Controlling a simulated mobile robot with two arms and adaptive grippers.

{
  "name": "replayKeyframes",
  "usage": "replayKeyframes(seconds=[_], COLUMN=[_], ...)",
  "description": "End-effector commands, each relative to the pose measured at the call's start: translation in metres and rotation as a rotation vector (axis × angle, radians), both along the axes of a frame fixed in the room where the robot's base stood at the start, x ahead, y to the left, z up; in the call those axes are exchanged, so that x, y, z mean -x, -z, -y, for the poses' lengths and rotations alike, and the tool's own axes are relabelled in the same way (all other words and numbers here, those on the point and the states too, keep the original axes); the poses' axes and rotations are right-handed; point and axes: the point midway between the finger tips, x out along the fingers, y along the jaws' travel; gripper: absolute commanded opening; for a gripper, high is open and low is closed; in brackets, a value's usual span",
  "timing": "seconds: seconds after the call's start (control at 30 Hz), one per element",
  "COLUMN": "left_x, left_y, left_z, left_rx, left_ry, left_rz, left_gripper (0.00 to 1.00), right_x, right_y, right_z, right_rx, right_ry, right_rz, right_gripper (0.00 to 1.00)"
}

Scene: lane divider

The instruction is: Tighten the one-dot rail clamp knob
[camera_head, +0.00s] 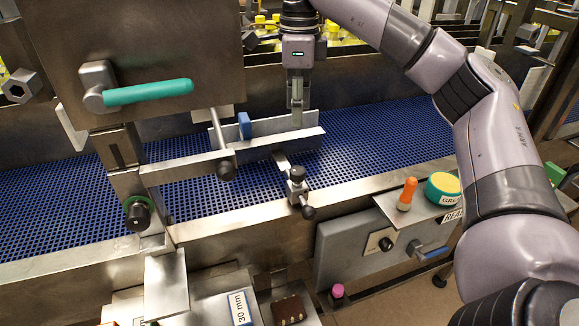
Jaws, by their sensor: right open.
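My right gripper (297,112) points straight down over the blue conveyor belt, at the metal lane divider (270,135). It is open, with its fingertips close to the divider's top edge; whether they touch it I cannot tell. A rail clamp (295,187) sits on the near rail, with a dark knob (297,172) on top and another dark knob (308,212) at its front. A black knob (138,216) with a green ring is on the left bracket. A dark rod end (226,170) shows between them. Dot marks are too small to read. My left gripper is out of view.
A metal housing with a green handle (148,92) stands at the left. A blue block (244,125) is at the divider. An orange-handled tool (407,193) and a green-yellow round tin (442,187) rest on the right shelf.

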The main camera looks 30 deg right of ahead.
Motion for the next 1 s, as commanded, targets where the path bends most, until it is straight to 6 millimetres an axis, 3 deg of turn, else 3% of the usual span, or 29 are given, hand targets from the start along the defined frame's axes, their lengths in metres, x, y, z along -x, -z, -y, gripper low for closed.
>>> replayKeyframes(seconds=[0.3, 0.47, 0.7, 1.0], left_x=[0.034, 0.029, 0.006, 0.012], left_y=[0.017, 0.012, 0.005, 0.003], left_z=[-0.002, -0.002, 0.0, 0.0], left_rx=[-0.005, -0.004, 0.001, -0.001], left_ry=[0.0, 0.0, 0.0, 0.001], left_rz=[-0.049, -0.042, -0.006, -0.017], left_gripper=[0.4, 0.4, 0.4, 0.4], right_x=[0.001, 0.002, 0.002, 0.001], right_y=[0.062, 0.095, 0.141, 0.165], right_z=[0.001, 0.001, 0.001, 0.0], right_rx=[-0.001, 0.002, 0.001, 0.0], right_ry=[0.001, 0.001, 0.002, 0.0], right_rz=[-0.004, -0.004, -0.003, 0.0], right_gripper=[0.51, 0.51, 0.51, 0.51])
